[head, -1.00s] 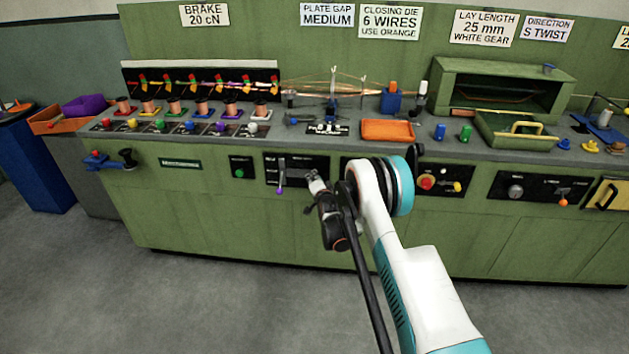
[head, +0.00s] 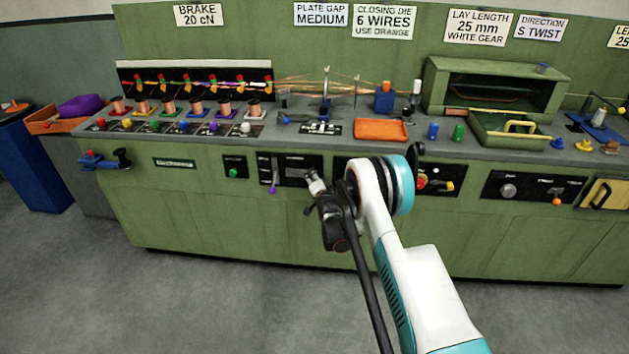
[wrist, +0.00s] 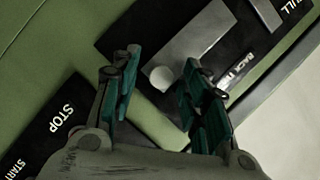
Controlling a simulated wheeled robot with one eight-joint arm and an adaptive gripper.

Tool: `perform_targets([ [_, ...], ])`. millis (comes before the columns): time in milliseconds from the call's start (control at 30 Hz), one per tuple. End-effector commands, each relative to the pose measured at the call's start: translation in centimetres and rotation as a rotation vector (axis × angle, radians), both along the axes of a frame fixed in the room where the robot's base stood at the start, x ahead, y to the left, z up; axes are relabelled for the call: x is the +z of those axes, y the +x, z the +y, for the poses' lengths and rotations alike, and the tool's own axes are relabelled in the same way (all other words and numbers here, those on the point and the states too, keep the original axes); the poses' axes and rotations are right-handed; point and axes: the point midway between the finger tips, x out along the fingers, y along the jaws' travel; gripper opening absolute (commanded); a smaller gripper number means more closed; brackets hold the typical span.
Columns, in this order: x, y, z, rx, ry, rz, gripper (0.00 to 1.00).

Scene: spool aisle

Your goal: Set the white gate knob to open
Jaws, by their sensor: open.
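A small white knob (head: 246,128) sits at the right end of the row of coloured knobs on the bench top, in front of the copper spools. Its setting is too small to read. My gripper (head: 314,181) is lower and to the right of it, in front of the bench's front panels. In the wrist view my gripper (wrist: 155,90) is open and empty. A pale round knob (wrist: 163,78) on a grey plate shows between its fingers, apart from them. I cannot tell whether this is the gate knob. Labels STOP and BACK are readable nearby.
A panel with a purple-tipped lever (head: 273,188) is left of my gripper. An orange tray (head: 381,130) and blue and green cylinders stand on the bench. A blue crank (head: 103,162) juts out at the left. The floor (head: 220,310) before the bench is clear.

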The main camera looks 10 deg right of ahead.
Motion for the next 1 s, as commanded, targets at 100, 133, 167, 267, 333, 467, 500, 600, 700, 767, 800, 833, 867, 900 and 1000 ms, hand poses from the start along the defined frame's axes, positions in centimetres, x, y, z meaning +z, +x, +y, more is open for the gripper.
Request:
perform_targets([
  [100,0.3,-1.4,0.0,0.000,0.000,0.000,0.41],
  [133,0.5,-1.8,-0.1,0.000,0.000,0.000,0.41],
  [167,0.6,-2.4,-0.1,0.000,0.000,0.000,0.41],
  [267,1.0,-4.4,-0.1,0.000,0.000,0.000,0.41],
  [333,1.3,-5.9,-0.1,0.000,0.000,0.000,0.41],
  [467,1.8,-8.3,-0.2,0.000,0.000,0.000,0.41],
  [500,2.0,-8.9,-0.2,0.000,0.000,0.000,0.41],
  [600,2.2,-10.2,-0.2,0.000,0.000,0.000,0.41],
  [700,2.4,-11.0,-0.2,-0.001,0.000,0.001,0.41],
  [767,2.4,-11.3,-0.2,-0.001,0.000,0.001,0.41],
  [800,2.4,-11.4,-0.2,-0.001,0.000,0.001,0.41],
  [833,2.5,-11.4,-0.2,-0.001,0.000,0.001,0.41],
  [867,2.5,-11.4,-0.2,-0.001,0.000,0.001,0.41],
  [900,2.5,-11.5,-0.2,-0.001,0.000,0.001,0.41],
  [1000,2.5,-11.4,-0.2,-0.001,0.000,0.001,0.41],
])
